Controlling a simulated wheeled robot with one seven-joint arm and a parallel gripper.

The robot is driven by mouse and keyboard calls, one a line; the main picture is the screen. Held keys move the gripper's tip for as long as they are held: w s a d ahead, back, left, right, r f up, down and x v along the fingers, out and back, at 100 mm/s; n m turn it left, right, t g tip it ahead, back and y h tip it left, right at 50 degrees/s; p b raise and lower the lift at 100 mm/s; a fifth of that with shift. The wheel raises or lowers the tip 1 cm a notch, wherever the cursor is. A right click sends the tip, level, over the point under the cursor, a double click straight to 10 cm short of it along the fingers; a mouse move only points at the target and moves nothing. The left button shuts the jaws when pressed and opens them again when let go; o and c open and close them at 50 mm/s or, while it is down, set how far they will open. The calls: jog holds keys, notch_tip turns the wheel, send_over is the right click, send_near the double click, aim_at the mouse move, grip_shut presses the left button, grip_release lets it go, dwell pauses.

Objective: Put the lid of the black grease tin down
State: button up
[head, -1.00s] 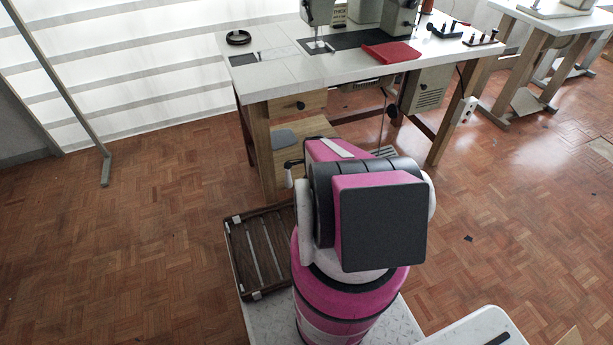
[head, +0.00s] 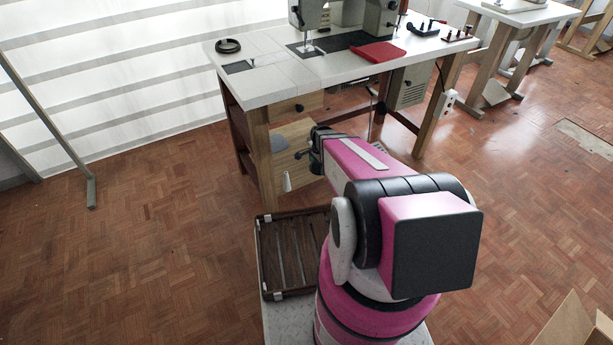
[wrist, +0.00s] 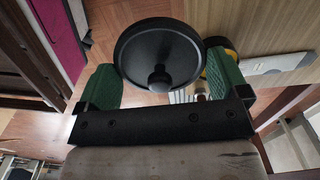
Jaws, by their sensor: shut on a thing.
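The lid (wrist: 150,45) is a black disc with a round knob at its centre. In the wrist view it sits between the green fingers of my gripper (wrist: 163,75), which is shut on it. In the head view my gripper (head: 316,150) is small and partly hidden by my arm, in front of the sewing table's wooden side and below its top. A round, dark, shallow dish (head: 228,46) stands on the table's left end; it may be the black grease tin, but I cannot tell.
The white sewing table (head: 265,85) carries a sewing machine (head: 309,15), a red cloth (head: 377,52) and dark small fixtures (head: 427,28). Bare tabletop lies around the dish. A brown slatted tray (head: 262,255) is beside my arm's base. A yellow-and-black object (wrist: 228,47) shows behind the right finger.

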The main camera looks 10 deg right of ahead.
jog(key=n, duration=0.2)
send_over(305, 174)
notch_tip(305, 174, down, 11)
jog(key=shift+s+r, duration=0.15)
jog(key=shift+r, duration=0.05)
jog(key=shift+f, duration=0.15)
jog(key=o, duration=0.5)
jog(key=shift+o, duration=0.2)
notch_tip(305, 174, up, 12)
jog(key=shift+r, duration=0.2)
dwell(0.4)
